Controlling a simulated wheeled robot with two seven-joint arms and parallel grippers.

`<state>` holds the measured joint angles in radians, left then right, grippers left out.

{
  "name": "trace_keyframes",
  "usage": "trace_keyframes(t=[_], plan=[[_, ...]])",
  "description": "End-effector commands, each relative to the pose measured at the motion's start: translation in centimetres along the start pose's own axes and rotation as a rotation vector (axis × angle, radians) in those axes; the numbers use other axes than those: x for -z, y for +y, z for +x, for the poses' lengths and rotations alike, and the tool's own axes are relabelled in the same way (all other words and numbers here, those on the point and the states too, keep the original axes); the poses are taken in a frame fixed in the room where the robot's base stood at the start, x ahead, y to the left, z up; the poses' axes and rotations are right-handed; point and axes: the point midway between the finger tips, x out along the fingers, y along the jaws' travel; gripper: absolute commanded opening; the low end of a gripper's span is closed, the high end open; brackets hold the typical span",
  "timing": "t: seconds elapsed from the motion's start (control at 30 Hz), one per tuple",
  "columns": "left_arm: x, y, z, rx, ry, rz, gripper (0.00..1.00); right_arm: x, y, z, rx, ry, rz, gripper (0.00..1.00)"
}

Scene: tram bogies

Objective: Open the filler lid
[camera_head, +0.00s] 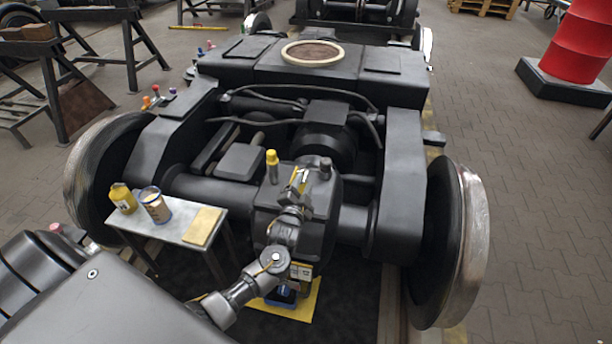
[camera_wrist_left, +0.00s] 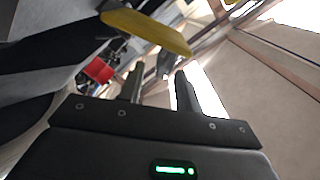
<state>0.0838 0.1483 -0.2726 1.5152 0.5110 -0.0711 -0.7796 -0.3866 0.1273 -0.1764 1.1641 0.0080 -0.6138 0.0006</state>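A grey gearbox housing (camera_head: 265,205) stands in the middle of the bogie in the head view. My left gripper (camera_head: 302,176) is over its top, between a yellow-capped post (camera_head: 272,166) and a dark knob (camera_head: 326,168). In the left wrist view a yellow rounded disc (camera_wrist_left: 146,31), which looks like the filler lid, stands just beyond the fingertips. The left gripper's fingers (camera_wrist_left: 160,75) are apart. A small grey shape shows between the tips; I cannot tell whether they touch it. In the head view a thin yellow edge shows beside the gripper. The filler opening is hidden.
A small table (camera_head: 172,228) left of the housing holds a yellow bottle (camera_head: 122,200), a cup (camera_head: 155,206) and a yellow pad (camera_head: 203,226). Large wheels (camera_head: 468,240) flank the bogie. A blue item (camera_head: 282,296) lies on a yellow sheet below the housing.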

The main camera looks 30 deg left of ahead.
Motion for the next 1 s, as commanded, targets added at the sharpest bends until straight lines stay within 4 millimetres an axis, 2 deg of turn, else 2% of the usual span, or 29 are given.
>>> trace_keyframes(t=[0.03,0.13,0.33,0.93,1.0], plan=[[0.0,0.0,-1.1,-0.001,0.0,-0.001,0.34,-0.3,0.1,0.0,-0.001,-0.002,-0.001,0.64],[0.0,0.0,-2.9,-0.001,-0.002,-0.001,0.34,-0.7,0.1,0.1,-0.002,-0.004,-0.003,0.64],[0.0,0.0,-5.0,0.0,-0.002,0.001,0.34,-0.7,0.3,0.5,-0.004,-0.001,-0.004,0.64],[0.0,0.0,-5.4,-0.001,-0.002,-0.001,0.34,-1.0,0.3,0.4,-0.004,-0.004,-0.004,0.64],[-0.1,0.2,-5.7,-0.017,-0.008,-0.015,0.34,-0.6,0.3,0.1,-0.003,0.0,-0.003,0.64]])
